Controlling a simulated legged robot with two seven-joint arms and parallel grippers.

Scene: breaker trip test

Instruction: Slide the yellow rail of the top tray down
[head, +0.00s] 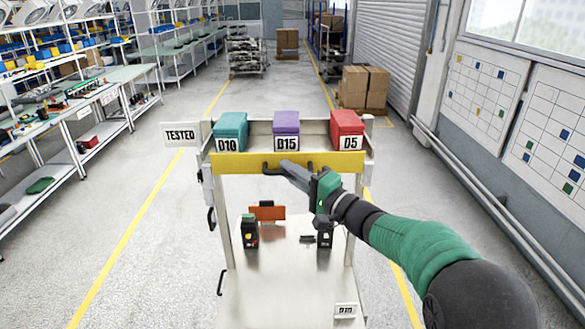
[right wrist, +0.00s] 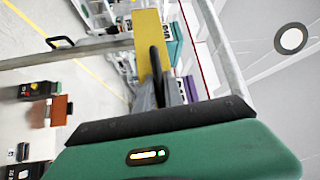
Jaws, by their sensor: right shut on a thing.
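The yellow rail (head: 235,163) runs across the front of the cart's top tray (head: 260,128), in front of the bins and below their labels. A dark handle (head: 268,169) stands out from the middle of the rail. My right gripper (head: 284,165) reaches in from the right and is shut on this handle; its fingers hide part of it. In the right wrist view, the yellow rail (right wrist: 149,45) appears turned on end, with the dark handle (right wrist: 155,62) between my fingers (right wrist: 160,92). My left gripper is not in view.
Teal D10 (head: 230,130), purple D15 (head: 286,130) and red D5 (head: 346,129) bins stand on the top tray. A TESTED sign (head: 181,134) is at its left. Black breakers (head: 250,232) and an orange piece (head: 267,212) are on the lower shelf (head: 285,285).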

